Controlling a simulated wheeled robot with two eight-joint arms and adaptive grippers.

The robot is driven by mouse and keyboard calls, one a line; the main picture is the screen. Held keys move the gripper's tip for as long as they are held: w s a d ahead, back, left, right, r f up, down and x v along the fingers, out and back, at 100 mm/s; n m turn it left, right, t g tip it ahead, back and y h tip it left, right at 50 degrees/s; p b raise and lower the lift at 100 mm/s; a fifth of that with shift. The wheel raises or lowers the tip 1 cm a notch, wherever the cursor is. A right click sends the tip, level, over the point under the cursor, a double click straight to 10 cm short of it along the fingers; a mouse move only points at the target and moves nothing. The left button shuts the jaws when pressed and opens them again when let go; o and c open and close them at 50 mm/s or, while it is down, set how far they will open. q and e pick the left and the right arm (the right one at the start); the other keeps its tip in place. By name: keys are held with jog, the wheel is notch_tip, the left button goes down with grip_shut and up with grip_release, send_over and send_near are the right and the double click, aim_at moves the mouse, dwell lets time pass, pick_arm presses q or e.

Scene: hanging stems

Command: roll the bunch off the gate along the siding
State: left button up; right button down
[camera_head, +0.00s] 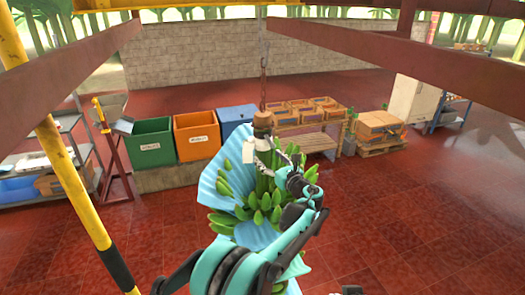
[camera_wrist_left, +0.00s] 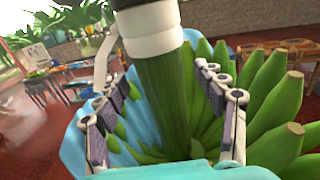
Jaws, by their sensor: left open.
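The bunch of green bananas (camera_head: 262,205) hangs in the middle of the head view, partly wrapped in a blue sheet (camera_head: 213,183). A chain (camera_head: 263,75) runs up from its top. In the left wrist view the thick green stem (camera_wrist_left: 165,95) hangs under a white collar (camera_wrist_left: 150,35). My left gripper (camera_head: 283,165) is open, with its fingers on either side of the stem; it also shows in the left wrist view (camera_wrist_left: 165,112). Gaps show between fingers and stem, so it is not clasped. My arm hides the lower bunch. I cannot tell which part is the gate.
Red-brown overhead beams (camera_head: 75,70) cross above. A yellow and black pole (camera_head: 75,190) slants down at left. Green (camera_head: 151,143), orange (camera_head: 197,135) and blue (camera_head: 235,120) bins stand behind. A wooden table (camera_head: 312,140) and a pallet with a box (camera_head: 379,125) stand farther right. The right floor is clear.

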pick_arm(q)
jog(key=shift+p+x, duration=0.4)
jog(key=shift+x, duration=1.95)
pick_arm(e)
jog(key=shift+r, duration=0.55)
jog(key=shift+w, duration=0.1)
